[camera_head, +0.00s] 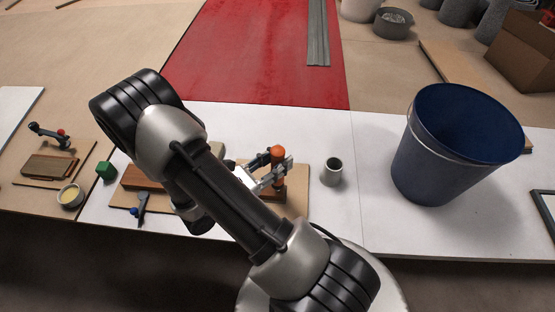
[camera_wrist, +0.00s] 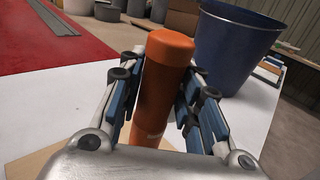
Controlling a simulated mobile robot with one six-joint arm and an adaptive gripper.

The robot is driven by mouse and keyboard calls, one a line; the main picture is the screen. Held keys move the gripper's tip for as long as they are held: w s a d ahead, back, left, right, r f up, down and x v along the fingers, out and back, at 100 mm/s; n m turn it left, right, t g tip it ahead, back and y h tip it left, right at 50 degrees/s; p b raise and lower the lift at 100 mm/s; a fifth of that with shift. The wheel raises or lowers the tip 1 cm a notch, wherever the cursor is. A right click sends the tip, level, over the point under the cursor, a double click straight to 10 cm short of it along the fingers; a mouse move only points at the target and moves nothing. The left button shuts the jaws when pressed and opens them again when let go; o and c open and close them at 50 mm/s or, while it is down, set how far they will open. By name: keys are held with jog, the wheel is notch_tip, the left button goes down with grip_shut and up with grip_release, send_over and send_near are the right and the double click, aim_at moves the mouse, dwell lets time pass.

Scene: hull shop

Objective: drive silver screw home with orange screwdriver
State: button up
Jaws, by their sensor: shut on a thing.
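The orange screwdriver (camera_wrist: 162,85) stands upright between the blue-padded fingers of my gripper (camera_wrist: 160,105) in the wrist view. Its rounded orange top faces up. In the head view my gripper (camera_head: 273,178) is shut on the orange screwdriver (camera_head: 278,153) over the right part of a brown board (camera_head: 296,200). The screwdriver's lower end and the silver screw are hidden in both views, so I cannot tell whether they touch.
A large blue bucket (camera_head: 437,165) stands at right on the white table (camera_head: 375,215). A small grey cup (camera_head: 333,170) stands just right of the board.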

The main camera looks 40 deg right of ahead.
aim_at(277, 149)
jog(key=shift+r, duration=0.1)
jog(key=shift+r+p, duration=2.9)
jog(key=shift+r, duration=0.55)
jog(key=shift+w, duration=0.1)
